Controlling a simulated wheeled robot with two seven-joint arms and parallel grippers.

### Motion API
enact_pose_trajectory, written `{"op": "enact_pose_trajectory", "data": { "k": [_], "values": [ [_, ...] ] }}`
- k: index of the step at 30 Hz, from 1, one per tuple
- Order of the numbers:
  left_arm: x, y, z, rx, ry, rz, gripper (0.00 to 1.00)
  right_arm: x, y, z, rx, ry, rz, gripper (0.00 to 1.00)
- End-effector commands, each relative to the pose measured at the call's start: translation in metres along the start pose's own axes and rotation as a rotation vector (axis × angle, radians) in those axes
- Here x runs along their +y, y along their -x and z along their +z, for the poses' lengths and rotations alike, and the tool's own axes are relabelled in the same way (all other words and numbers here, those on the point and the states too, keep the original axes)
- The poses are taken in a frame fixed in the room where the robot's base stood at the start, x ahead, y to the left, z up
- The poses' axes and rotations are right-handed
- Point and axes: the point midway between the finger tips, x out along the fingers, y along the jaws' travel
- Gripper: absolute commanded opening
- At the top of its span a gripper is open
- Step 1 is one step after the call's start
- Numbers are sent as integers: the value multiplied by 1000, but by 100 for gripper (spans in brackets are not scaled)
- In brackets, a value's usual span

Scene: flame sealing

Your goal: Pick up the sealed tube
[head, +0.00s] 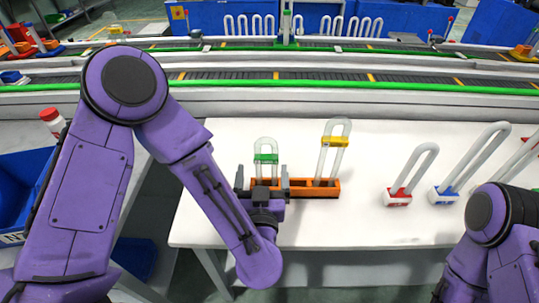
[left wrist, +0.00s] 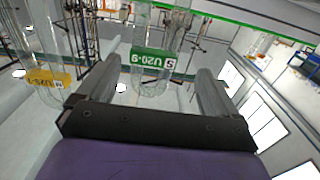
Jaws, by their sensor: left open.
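A clear U-shaped glass tube with a green label (head: 265,158) stands upright in an orange rack (head: 327,190) on the white table. A taller clear U-shaped tube with a yellow label (head: 334,141) stands to its right in the same rack. My left gripper (head: 262,178) is open at the rack, a finger to each side of the green-labelled tube. In the left wrist view the green-labelled tube (left wrist: 152,62) shows between the open fingers (left wrist: 155,88), and the yellow-labelled tube (left wrist: 50,79) is off to the left. I cannot tell whether the fingers touch the glass. My gripper hides part of the rack.
My right arm (head: 490,225) is at the lower right. Conveyors (head: 400,88) run behind the table. The table front between rack and right arm is clear.

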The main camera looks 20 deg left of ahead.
Motion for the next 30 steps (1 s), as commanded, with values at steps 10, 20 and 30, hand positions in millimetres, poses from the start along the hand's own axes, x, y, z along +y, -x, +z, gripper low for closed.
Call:
{"op": "enact_pose_trajectory", "data": {
  "k": [10, 20, 30],
  "values": [
    [8, -54, 0, -5, 2, 2, 94, 2, 21, -9, -1, 0, 0, 97],
    [9, -80, 4, 0, -2, 7, 94, 2, 26, -10, -1, 0, 0, 97],
    [8, -80, 4, -1, -1, 6, 34, 2, 26, -10, 0, 0, 0, 97]
  ]
}}
